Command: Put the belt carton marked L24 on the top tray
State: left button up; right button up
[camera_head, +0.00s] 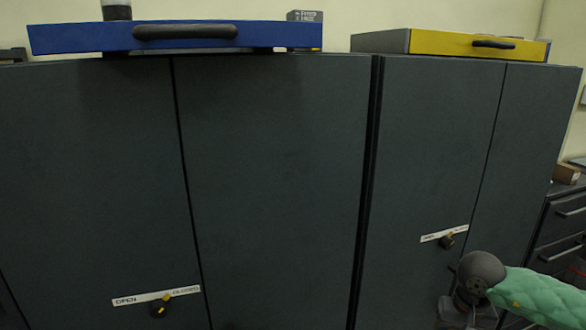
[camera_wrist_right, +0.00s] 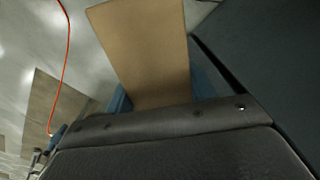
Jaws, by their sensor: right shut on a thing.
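A plain brown carton (camera_wrist_right: 145,50) fills the upper middle of the right wrist view. My right gripper (camera_wrist_right: 158,100) is shut on it, with blue finger parts showing at both sides of the carton. No marking shows on the visible face, so I cannot tell whether it reads L24. In the head view my right arm comes in at the lower right, its wrist in front of the right cabinet; the carton does not show there. I cannot identify the top tray in either view. My left gripper is out of view.
Dark grey cabinets (camera_head: 275,180) fill most of the head view. A blue drawer-like box (camera_head: 280,35) and a yellow one (camera_head: 445,43) lie on top of them. A dark drawer unit (camera_head: 560,225) stands at the right edge, with a small brown box (camera_head: 568,173) on it.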

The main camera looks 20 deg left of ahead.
jog(key=shift+r, duration=0.5)
jog(key=shift+f, duration=0.2)
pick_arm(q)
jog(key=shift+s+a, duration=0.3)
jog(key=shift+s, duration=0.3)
